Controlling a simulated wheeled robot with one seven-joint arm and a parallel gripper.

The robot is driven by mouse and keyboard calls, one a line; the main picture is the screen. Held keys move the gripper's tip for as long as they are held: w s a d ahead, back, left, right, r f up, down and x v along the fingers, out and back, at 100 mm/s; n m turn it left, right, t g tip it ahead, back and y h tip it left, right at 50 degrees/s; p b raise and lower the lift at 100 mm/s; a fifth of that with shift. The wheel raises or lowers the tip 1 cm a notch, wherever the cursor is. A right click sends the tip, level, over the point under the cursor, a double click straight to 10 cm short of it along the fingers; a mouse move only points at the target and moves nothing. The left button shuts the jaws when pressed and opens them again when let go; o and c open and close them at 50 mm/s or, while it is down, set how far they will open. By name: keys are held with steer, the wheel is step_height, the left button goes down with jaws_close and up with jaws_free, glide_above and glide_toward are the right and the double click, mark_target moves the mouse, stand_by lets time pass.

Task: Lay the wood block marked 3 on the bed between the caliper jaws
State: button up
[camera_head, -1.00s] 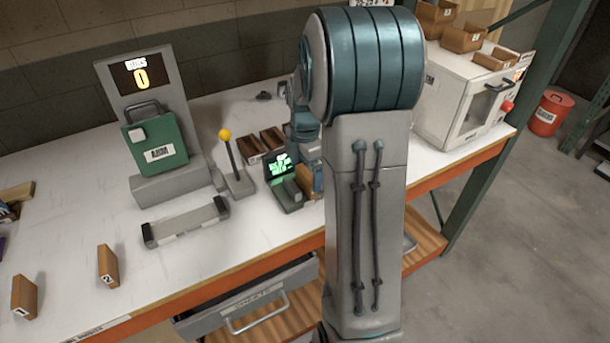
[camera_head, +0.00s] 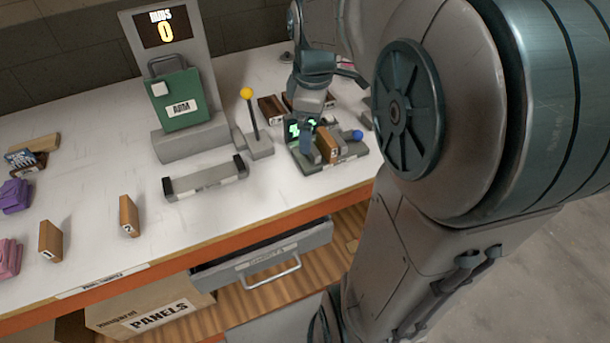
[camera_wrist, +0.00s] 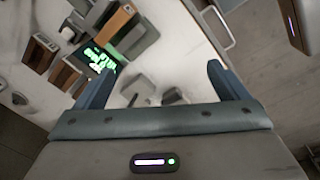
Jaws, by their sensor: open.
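The wood block marked 3 (camera_head: 327,145) is at the caliper (camera_head: 340,160), by its grey jaws. In the wrist view a brown block (camera_wrist: 114,25) shows beside a dark grey jaw (camera_wrist: 138,38) and the lit green display (camera_wrist: 100,58). My gripper (camera_wrist: 158,82) is open with nothing between its fingers, and the block is outside them.
Blocks 1 (camera_head: 50,241) and 2 (camera_head: 128,216) stand at the left. A grey bar fixture (camera_head: 205,180), a yellow-knobbed lever (camera_head: 253,120) and a green-fronted scale (camera_head: 180,100) are nearby. Small brown bins (camera_head: 271,108) sit behind the caliper. An open drawer (camera_head: 265,262) juts out below.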

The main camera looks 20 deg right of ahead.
steer(key=s+a+f+m+t, duration=0.1)
steer(key=s+a+f+m, duration=0.1)
steer(key=s+a+m, duration=0.4)
steer(key=s+m, duration=0.5)
steer(key=s, duration=0.1)
steer(key=shift+a+f+t, duration=0.35)
steer(key=shift+f+t, duration=0.05)
steer(key=shift+d, duration=0.1)
